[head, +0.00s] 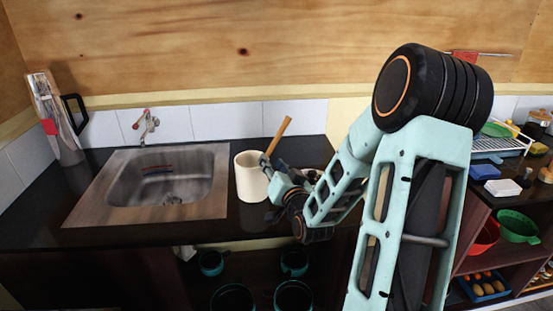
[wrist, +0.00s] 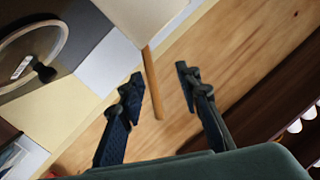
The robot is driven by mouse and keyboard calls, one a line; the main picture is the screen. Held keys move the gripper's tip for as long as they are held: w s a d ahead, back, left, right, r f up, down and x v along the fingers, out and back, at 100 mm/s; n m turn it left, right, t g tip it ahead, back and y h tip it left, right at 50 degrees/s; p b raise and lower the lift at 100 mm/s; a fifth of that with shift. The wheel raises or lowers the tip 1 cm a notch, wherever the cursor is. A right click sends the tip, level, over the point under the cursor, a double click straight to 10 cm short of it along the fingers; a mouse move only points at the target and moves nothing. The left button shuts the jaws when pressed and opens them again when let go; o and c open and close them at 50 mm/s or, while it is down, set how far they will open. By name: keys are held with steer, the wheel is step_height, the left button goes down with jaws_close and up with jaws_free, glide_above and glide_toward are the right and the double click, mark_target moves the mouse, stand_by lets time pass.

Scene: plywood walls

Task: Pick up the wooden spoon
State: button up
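The wooden spoon (head: 277,137) leans up to the right out of a cream-white pot (head: 247,180) in the head view. Only its handle shows; its lower end is hidden. The pot stands on the dark counter right of the sink. My gripper (head: 268,165) is at the pot's right rim, close to the handle. In the wrist view my gripper (wrist: 159,76) is open, its two dark fingers well apart. The spoon handle (wrist: 153,85) shows in the gap between them, nearer the left finger. I see no finger closed on it; whether either touches it is unclear.
A metal sink (head: 165,180) with a tap (head: 146,125) lies left of the pot. A shiny jug-like container (head: 55,120) stands at the far left. The tiled wall is close behind. A dish rack (head: 500,143) and bowls (head: 517,226) are at the right, beyond my arm.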

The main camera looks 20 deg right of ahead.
mark_target(276, 141)
steer(key=shift+m+t+h, duration=0.3)
steer(key=shift+m+h, duration=0.4)
steer(key=shift+m, duration=0.2)
steer(key=w+d, duration=0.1)
steer(key=w, duration=0.2)
steer(key=w+d+r+p, duration=0.1)
steer(key=w+d, duration=0.1)
steer(key=w, duration=0.1)
steer(key=w+d+p, duration=0.1)
steer(key=w+d, duration=0.1)
steer(key=shift+w+r, duration=0.35)
steer(key=shift+w, duration=0.05)
steer(key=shift+w+d+f, duration=0.1)
steer(key=shift+w, duration=0.55)
jaws_close()
